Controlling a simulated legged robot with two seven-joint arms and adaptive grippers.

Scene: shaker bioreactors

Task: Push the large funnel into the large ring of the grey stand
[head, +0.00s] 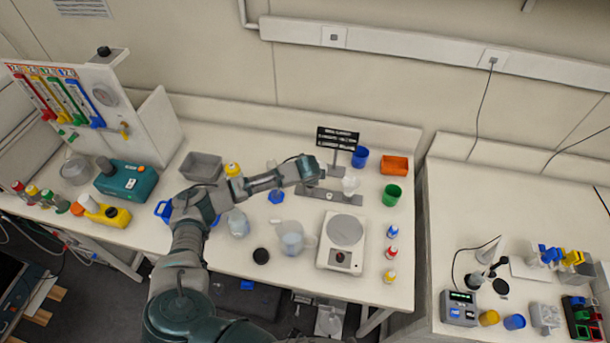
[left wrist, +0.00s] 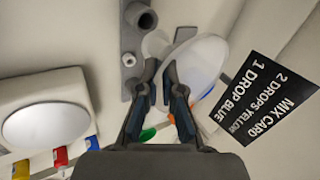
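The large white funnel (head: 349,185) is at the grey stand (head: 345,198), right of my left gripper (head: 314,170) in the head view. In the left wrist view the wide white funnel (left wrist: 203,58) is tilted and lies partly behind the right-hand finger. I cannot tell whether the funnel sits in the large ring. My right gripper is not in view.
The black mix card (head: 338,138) stands behind the grey stand. A blue cup (head: 360,158), a green cup (head: 392,194) and an orange tray (head: 395,165) are to the right. A scale (head: 342,240) is in front, with a jug (head: 291,238) left of it.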

